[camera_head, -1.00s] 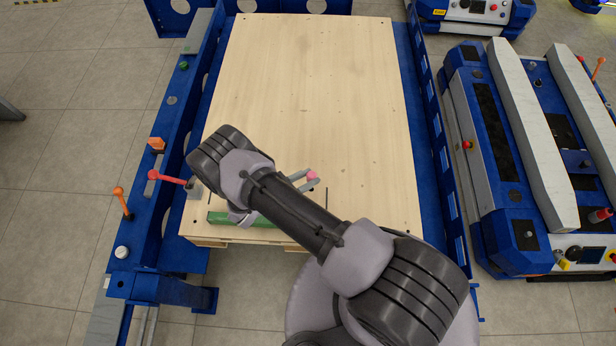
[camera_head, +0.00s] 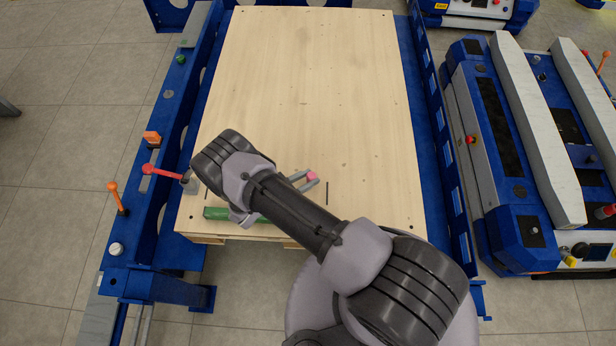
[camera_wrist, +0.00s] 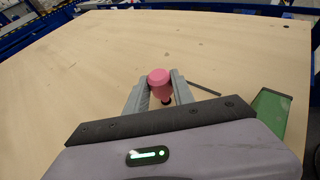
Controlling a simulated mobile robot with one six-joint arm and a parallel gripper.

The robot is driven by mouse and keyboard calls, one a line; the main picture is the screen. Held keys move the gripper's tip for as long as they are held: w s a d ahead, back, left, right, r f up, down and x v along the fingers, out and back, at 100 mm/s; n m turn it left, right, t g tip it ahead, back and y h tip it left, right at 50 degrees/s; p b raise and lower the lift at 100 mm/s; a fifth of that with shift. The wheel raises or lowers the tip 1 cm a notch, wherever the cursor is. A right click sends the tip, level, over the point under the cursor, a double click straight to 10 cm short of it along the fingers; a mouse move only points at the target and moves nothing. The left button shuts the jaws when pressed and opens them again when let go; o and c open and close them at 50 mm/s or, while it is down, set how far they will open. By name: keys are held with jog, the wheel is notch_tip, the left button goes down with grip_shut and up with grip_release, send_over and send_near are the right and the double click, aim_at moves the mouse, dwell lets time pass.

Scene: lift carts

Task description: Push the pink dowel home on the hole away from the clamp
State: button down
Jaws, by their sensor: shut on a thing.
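The pink dowel (camera_head: 312,175) is over the front part of the wooden board (camera_head: 310,90), right of my forearm in the head view. In the wrist view the dowel (camera_wrist: 159,83) stands between the two grey fingers of my gripper (camera_wrist: 160,90), which is shut on it. A dark spot shows just below the dowel; I cannot tell whether its end is in a hole. The red-handled clamp (camera_head: 165,173) is at the board's left edge, well away from my gripper. My arm hides part of the board between them.
A green bar (camera_head: 216,213) lies along the board's front edge, partly under my arm. A thin dark strip (camera_head: 327,194) is right of the dowel. Blue rails flank the board. A blue cart (camera_head: 505,180) stands to the right. The board's far part is clear.

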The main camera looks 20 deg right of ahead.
jog(key=shift+f, duration=1.55)
jog(key=c, duration=1)
grip_release()
notch_tip(320, 180, up, 4)
jog(key=p, duration=0.3)
jog(key=shift+r, duration=0.25)
jog(key=s+p, duration=0.1)
jog(key=s, duration=0.4)
jog(key=s+p, duration=0.2)
jog(key=s, duration=0.3)
jog(key=s+p, duration=0.2)
jog(key=s, duration=0.4)
jog(key=shift+d+r, duration=0.25)
